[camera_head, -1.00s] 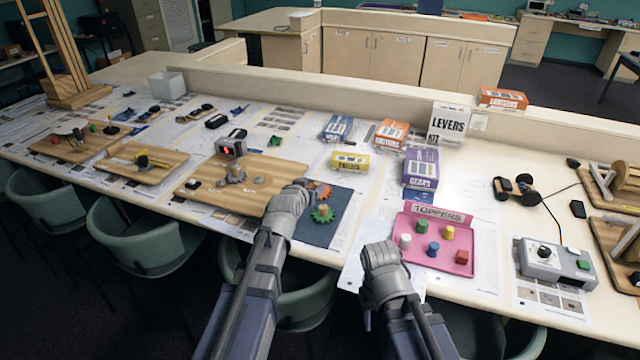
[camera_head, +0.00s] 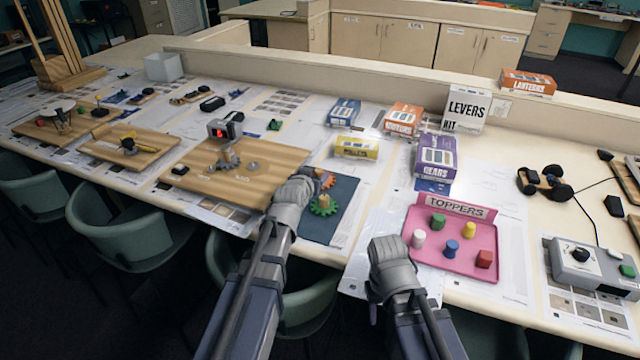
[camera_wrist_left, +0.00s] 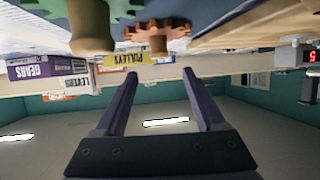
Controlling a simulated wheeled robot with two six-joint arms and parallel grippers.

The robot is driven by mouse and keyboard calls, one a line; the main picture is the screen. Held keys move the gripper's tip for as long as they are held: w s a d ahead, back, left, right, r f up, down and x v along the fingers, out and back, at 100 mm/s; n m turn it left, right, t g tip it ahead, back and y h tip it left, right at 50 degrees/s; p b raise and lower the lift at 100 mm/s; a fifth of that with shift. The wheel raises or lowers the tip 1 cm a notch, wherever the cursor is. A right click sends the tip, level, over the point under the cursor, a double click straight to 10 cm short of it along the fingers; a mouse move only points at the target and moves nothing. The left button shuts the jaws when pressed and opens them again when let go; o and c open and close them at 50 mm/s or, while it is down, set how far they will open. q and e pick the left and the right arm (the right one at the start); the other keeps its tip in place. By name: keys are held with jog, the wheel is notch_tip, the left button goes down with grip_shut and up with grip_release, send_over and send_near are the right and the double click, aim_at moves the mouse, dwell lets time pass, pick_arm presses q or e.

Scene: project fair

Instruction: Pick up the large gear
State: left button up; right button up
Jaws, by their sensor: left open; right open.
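A green gear (camera_head: 323,206) with a tan knob lies on the dark blue mat (camera_head: 343,208). It looks larger than the orange gear (camera_head: 326,180) beside it, which is partly hidden behind my left gripper. My left gripper (camera_head: 298,186) is just left of both gears, its fingertips hidden in the head view. In the upside-down left wrist view its two fingers (camera_wrist_left: 162,84) are apart with nothing between them. That view also shows the orange gear (camera_wrist_left: 157,30) and part of the green gear (camera_wrist_left: 55,8). My right gripper (camera_head: 388,250) is empty, left of the pink tray.
The pink Toppers tray (camera_head: 480,262) holds several coloured pegs. A wooden board (camera_head: 205,187) with grey gears (camera_head: 228,160) lies left of the mat. Kit boxes, including the purple Gears box (camera_head: 436,160), stand behind. Green chairs (camera_head: 135,235) line the table's front edge.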

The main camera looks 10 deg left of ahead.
aim_at(319, 172)
pick_arm(q)
jog(key=shift+b+x, duration=0.5)
jog(key=shift+x, duration=0.95)
jog(key=b+x, duration=0.1)
jog(key=x, duration=0.1)
jog(key=f+b+x, duration=0.1)
jog(key=x, duration=0.2)
jog(key=shift+s+b, duration=0.1)
jog(key=shift+b, duration=0.2)
grip_shut()
